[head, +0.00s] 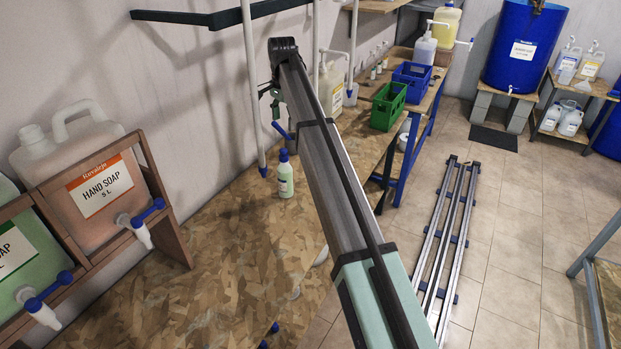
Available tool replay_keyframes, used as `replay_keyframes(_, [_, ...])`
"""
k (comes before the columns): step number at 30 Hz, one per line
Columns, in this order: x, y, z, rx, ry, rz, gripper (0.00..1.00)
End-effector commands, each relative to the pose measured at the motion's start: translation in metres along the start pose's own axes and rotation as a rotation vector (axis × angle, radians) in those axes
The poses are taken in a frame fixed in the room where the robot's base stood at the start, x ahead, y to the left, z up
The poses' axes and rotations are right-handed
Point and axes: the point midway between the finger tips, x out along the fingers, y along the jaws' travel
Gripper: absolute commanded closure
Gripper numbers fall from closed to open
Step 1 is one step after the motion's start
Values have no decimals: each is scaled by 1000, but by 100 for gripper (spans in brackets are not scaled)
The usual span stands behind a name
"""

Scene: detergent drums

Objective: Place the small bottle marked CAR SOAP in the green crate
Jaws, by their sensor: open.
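A small pale-green bottle (285,181) with a blue cap stands upright on the mottled wooden bench, just left of my arm. Its label is too small to read, so I cannot tell whether it says CAR SOAP. The green crate (388,108) stands farther back on a wooden-topped table, right of my arm. My gripper (272,99) shows only in part as a small dark shape beside the far end of my arm, above and behind the bottle in the picture. It is open and apart from the bottle. My arm hides much of it.
A blue crate (412,76) stands just behind the green one. Small bottles (378,68) stand left of it. White pipes (251,85) rise near the wall. A HAND SOAP container (98,185) sits in a wooden rack at left. The bench front is mostly clear.

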Motion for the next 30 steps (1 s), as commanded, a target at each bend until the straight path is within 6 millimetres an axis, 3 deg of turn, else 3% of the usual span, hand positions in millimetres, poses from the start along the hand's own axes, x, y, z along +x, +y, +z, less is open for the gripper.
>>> replay_keyframes(5, [-6, -10, 18, 40, 4, 33, 25])
replay_keyframes(21, [89, -5, 17, 41, 3, 33, 25])
replay_keyframes(30, [112, -5, 17, 40, 3, 31, 25])
